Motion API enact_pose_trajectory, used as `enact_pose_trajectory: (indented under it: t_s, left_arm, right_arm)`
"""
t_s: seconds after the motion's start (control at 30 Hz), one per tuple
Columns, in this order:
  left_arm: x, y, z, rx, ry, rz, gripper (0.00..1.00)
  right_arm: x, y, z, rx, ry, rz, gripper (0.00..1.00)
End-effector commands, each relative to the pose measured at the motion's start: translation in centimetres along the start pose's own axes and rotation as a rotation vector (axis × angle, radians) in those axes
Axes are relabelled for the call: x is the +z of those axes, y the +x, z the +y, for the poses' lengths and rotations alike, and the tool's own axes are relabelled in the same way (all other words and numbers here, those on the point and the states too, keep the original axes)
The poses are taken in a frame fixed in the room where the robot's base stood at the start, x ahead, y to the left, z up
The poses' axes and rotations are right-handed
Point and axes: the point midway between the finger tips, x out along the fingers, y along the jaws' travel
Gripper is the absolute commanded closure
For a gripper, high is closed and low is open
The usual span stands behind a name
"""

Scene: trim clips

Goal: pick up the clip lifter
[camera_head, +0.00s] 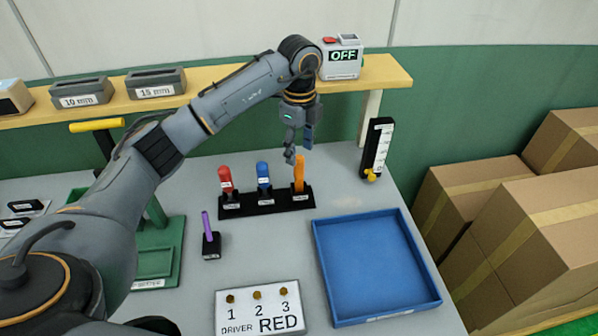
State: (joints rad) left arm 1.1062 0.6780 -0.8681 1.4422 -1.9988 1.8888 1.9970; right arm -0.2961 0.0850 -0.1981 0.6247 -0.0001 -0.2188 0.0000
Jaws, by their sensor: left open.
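A black rack (266,203) stands on the grey bench. It holds a red-handled tool (225,178), a blue-handled tool (263,172) and a flat upright orange tool (299,174) at its right end. A slim purple tool (207,224) stands in its own small black holder (212,246). The labels are too small to read, so I cannot tell by name which is the clip lifter; the orange one looks like a flat pry tool. My left gripper (299,151) is open, pointing down just above the orange tool's top, with nothing held. My right gripper is not in view.
A blue tray (323,254) lies empty at the right. A sign (257,308) reads "DRIVER RED". A black gauge (376,148) stands behind the tray. A green press (170,236) is at left. A shelf (205,95) at the back carries a box reading OFF (341,58). Cartons (540,235) stand right.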

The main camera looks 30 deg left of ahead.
Motion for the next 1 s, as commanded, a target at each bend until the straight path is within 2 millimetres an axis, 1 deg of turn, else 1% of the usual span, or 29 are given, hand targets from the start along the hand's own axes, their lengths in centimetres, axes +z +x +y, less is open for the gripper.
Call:
enact_pose_trajectory:
  t_s: [0.1, 0.23, 0.3, 0.37, 0.47, 0.63, 0.67, 0.7, 0.77, 0.8, 0.87, 0.9, 0.93, 1.0]
  left_arm:
    - [0.1, 0.9, 0.1, 0.005, -0.002, 0.000, 0.48]
    - [0.3, 2.9, 0.1, 0.007, -0.001, 0.000, 0.48]
    - [0.2, 4.0, 0.1, 0.004, -0.002, 0.001, 0.48]
    - [0.3, 4.6, 0.0, 0.002, -0.002, 0.000, 0.48]
    - [0.3, 5.2, 0.0, 0.001, -0.002, -0.001, 0.48]
    - [0.3, 5.2, 0.0, 0.000, -0.001, -0.001, 0.48]
    - [0.3, 5.2, 0.0, 0.000, -0.001, 0.000, 0.50]
    - [0.3, 5.2, 0.0, 0.000, -0.001, 0.000, 0.58]
    - [0.3, 5.2, 0.0, 0.000, -0.001, 0.000, 0.70]
    - [0.3, 5.2, 0.0, 0.000, -0.001, 0.000, 0.78]
    - [0.3, 5.2, 0.0, 0.000, -0.001, 0.000, 0.90]
    - [0.3, 5.2, 0.0, 0.000, -0.001, 0.000, 0.98]
    - [0.3, 5.2, 0.0, 0.000, -0.001, 0.000, 1.00]
    - [0.3, 5.2, 0.0, -0.001, -0.001, 0.000, 1.00]
  right_arm:
    - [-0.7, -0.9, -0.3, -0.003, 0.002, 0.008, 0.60]
    - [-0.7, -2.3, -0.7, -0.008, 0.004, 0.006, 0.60]
    - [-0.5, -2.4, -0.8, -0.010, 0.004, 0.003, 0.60]
    - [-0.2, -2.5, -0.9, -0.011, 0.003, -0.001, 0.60]
    - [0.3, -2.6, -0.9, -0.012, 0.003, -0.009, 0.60]
    - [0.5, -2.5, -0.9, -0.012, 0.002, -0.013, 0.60]
    - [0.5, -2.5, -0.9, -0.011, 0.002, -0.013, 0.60]
    - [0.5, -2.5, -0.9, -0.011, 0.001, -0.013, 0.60]
    - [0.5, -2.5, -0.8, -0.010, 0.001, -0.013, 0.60]
    - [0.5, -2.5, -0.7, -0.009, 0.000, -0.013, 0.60]
    - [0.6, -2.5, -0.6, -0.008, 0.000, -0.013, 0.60]
    - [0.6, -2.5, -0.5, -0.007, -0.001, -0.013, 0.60]
    - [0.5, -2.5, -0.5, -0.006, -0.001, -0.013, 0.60]
    - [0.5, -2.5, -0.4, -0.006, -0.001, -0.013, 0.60]
